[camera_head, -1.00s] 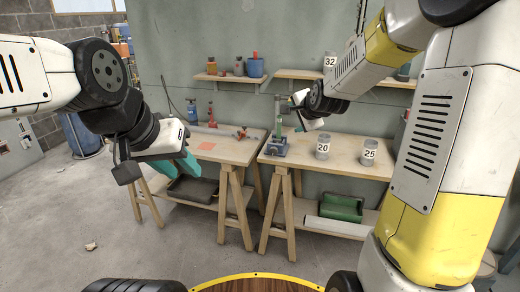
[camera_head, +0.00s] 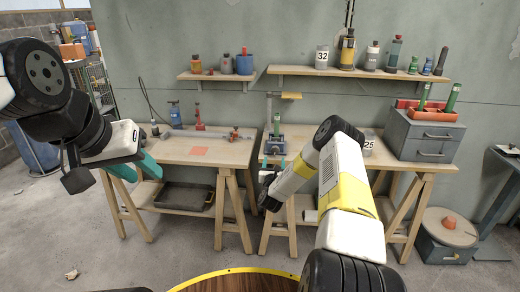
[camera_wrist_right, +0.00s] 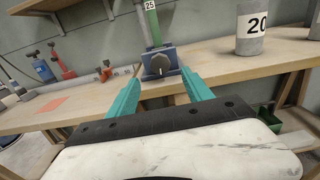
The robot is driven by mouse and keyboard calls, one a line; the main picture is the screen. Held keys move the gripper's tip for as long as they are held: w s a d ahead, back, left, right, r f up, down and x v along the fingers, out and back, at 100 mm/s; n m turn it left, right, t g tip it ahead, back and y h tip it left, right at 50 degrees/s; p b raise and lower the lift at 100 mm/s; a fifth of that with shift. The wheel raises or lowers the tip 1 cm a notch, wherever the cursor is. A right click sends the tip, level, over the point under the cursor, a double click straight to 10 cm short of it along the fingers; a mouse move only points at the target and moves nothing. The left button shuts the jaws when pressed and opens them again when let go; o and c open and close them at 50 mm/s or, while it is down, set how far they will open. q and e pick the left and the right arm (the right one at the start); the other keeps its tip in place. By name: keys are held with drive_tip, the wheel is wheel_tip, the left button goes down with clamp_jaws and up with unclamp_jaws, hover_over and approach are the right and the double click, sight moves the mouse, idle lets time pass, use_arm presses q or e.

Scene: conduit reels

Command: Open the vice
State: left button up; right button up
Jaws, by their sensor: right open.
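The vice (camera_head: 275,146) is a small blue-grey block at the front edge of the right bench. In the right wrist view the vice (camera_wrist_right: 160,62) faces me with a dark knob on its front. A green tube (camera_wrist_right: 153,27) with a 25 label stands upright at the vice, seemingly in its jaws, which I cannot make out. My right gripper (camera_wrist_right: 161,77) is open and empty, its teal fingers pointing at the vice from the front, one to each side of the knob in that view. Contact is not visible. My left gripper (camera_head: 137,171) is open and empty, in front of the left bench.
A grey cylinder marked 20 (camera_wrist_right: 252,27) stands right of the vice. The left bench (camera_head: 185,150) holds red and blue tools. Shelves hang above.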

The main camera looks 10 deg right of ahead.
sight(275, 152)
drive_tip(key=x, duration=0.7)
drive_tip(key=shift+w+d+f, duration=0.1)
drive_tip(key=shift+w, duration=0.25)
clamp_jaws()
